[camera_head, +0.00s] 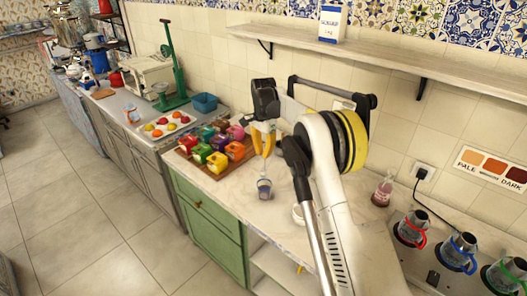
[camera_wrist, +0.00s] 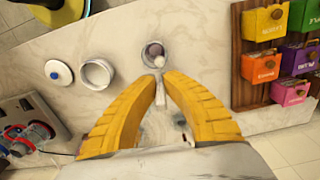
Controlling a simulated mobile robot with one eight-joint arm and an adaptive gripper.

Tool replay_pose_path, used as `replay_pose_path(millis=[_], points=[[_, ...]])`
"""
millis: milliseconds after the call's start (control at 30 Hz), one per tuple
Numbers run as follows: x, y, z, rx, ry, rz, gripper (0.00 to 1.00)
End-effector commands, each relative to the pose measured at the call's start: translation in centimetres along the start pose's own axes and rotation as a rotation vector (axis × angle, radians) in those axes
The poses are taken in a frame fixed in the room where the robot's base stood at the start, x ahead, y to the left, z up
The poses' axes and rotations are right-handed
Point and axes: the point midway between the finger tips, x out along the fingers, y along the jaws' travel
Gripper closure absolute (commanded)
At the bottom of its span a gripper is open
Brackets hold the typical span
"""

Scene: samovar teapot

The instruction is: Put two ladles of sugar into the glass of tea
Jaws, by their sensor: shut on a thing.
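My gripper (camera_head: 262,152) has yellow fingers, and they are closed around the pale handle of a small ladle (camera_wrist: 160,93) in the wrist view. The glass of tea (camera_head: 264,190) stands upright on the marble counter, just below my gripper. In the wrist view the glass (camera_wrist: 146,50) has dark contents, and the ladle's small white end shows over its mouth. I cannot tell whether the ladle touches the glass or holds sugar. An open white bowl (camera_wrist: 97,74), likely the sugar bowl, stands left of the glass; its inside looks pale. My arm partly hides it in the head view.
A round white lid (camera_wrist: 58,73) with a blue knob lies beside the bowl. A wooden board (camera_wrist: 243,92) with several coloured labelled boxes is on the other side. A bottle (camera_head: 382,192) and several glass kettles (camera_head: 458,252) stand right of my arm. The counter's front edge is near the glass.

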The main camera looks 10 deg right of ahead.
Motion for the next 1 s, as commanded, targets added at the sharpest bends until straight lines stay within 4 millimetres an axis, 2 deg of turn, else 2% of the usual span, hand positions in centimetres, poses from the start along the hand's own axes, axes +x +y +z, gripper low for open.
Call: replay_pose_path(millis=[133,1000], points=[[1.2,0.2,0.1,0.000,0.003,-0.010,1.00],[3.8,5.9,2.1,0.001,0.205,-0.575,1.00]])
